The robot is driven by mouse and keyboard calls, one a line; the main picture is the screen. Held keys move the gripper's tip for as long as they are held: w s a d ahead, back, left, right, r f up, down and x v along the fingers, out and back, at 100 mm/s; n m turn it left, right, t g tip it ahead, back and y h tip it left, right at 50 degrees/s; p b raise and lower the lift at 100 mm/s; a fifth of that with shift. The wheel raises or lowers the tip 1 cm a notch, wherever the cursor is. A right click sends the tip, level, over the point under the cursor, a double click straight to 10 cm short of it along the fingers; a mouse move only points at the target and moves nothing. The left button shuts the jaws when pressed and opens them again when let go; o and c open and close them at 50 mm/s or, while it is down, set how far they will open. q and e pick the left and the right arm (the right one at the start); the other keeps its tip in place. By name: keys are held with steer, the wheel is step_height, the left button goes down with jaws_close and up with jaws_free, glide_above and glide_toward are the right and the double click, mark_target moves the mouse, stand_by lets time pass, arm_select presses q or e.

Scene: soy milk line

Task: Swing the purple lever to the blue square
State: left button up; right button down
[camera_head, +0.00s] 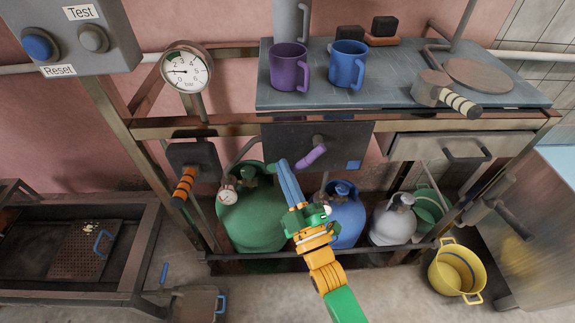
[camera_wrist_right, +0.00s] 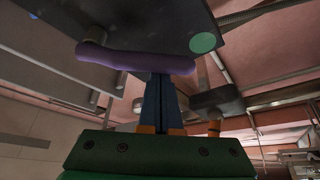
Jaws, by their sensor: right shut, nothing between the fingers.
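The purple lever (camera_head: 312,156) hangs from a pivot on a dark panel (camera_head: 340,136) under the tabletop. Its handle slants down and to the left. The blue square (camera_head: 353,165) is on the panel's lower right, apart from the handle. My right gripper (camera_head: 283,164) is shut and empty, its blue fingers pointing up just left of the handle's lower end. In the right wrist view the lever (camera_wrist_right: 135,58) crosses just beyond the fingertips (camera_wrist_right: 161,76); I cannot tell whether they touch. A green disc (camera_wrist_right: 203,42) marks the panel there. My left gripper is not in view.
A black lever box with an orange striped handle (camera_head: 184,186) is left of the panel. Green (camera_head: 245,222), blue (camera_head: 348,222) and grey (camera_head: 393,222) bottles stand below. Purple (camera_head: 289,68) and blue (camera_head: 348,65) mugs stand on the tabletop above.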

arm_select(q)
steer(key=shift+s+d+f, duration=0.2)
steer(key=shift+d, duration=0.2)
arm_select(e)
steer(key=shift+s+d+f, duration=0.2)
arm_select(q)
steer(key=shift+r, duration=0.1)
arm_select(e)
steer(key=shift+d, duration=0.1)
